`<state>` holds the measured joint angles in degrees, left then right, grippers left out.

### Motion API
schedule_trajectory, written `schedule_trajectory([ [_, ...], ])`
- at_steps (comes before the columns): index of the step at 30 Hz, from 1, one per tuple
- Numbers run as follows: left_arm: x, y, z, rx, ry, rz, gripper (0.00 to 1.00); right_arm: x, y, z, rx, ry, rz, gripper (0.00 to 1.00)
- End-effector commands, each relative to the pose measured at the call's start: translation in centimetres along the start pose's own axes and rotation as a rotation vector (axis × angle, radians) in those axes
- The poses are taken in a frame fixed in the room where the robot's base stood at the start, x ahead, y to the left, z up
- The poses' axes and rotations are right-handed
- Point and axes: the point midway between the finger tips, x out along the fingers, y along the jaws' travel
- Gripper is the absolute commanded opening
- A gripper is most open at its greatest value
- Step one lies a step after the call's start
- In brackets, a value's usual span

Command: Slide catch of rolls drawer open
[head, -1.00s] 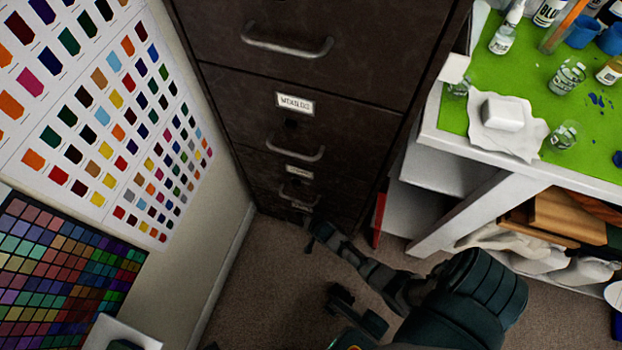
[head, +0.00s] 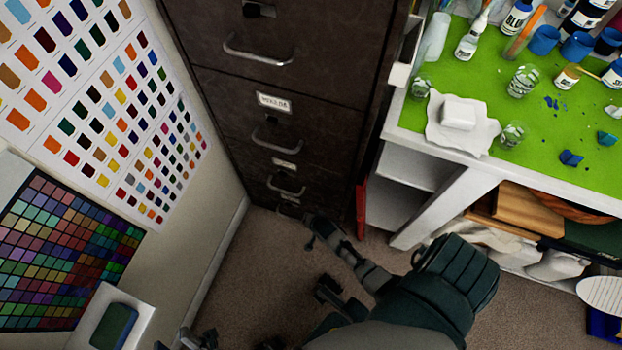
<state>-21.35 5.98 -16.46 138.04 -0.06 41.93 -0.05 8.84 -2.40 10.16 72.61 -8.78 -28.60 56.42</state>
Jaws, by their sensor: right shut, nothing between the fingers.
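A dark brown filing cabinet (head: 300,85) stands at the top centre, with several drawers stacked downward. Each visible drawer has a curved metal handle, and small white labels show on the fronts. The upper label (head: 273,102) is blurred, and the lower ones are too small to read, so I cannot tell which drawer is the rolls one. Small dark catches show above handles, such as the middle catch (head: 271,120). My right gripper (head: 311,230) is shut and empty, low by the cabinet's bottom drawer (head: 289,209); contact is unclear. Dark parts at the bottom edge may be my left gripper (head: 197,340).
A white workbench with a green mat (head: 450,80) stands at right, holding bottles, cups and a white block. A red panel (head: 361,207) stands between cabinet and bench. Colour charts (head: 110,110) cover the left wall.

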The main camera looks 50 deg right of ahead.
Motion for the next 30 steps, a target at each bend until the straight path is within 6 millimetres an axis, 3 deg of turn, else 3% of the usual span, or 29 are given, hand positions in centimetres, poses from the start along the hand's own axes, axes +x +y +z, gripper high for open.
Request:
schedule_trajectory([
  [1,0.5,0.0,0.4,0.005,-0.046,0.001,0.40,-0.9,-0.3,-0.2,0.003,0.001,-0.004,0.00],
  [9,0.5,-0.3,3.4,0.016,-0.229,-0.001,0.40,-2.3,0.1,0.1,0.000,-0.001,0.002,0.00],
  [30,0.4,-0.3,3.8,0.017,-0.246,-0.002,0.40,-2.6,0.3,0.2,-0.010,-0.004,0.006,0.00],
])
